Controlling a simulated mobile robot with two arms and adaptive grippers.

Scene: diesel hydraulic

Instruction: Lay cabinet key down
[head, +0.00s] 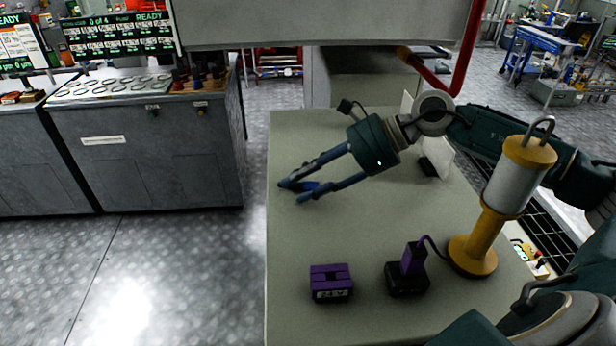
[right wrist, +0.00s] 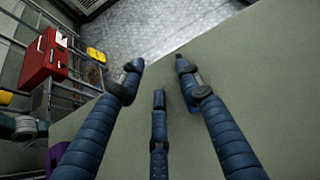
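I cannot make out a cabinet key in either view. My right gripper (head: 300,190) has three blue fingers and reaches in from the right, low over the left part of the grey-green tabletop (head: 300,235). In the right wrist view my right gripper (right wrist: 160,72) has its fingertips apart with nothing visible between them. The tabletop (right wrist: 275,75) lies below the fingers, and its edge runs diagonally past their tips. I cannot tell whether the fingertips touch the surface. My left gripper is not in view.
A purple 24 V battery (head: 331,282), a charger with a purple plug (head: 407,275) and a yellow lamp (head: 495,215) stand on the near part of the table. A grey cabinet (head: 320,22) overhangs the back. Between battery and gripper the tabletop is clear.

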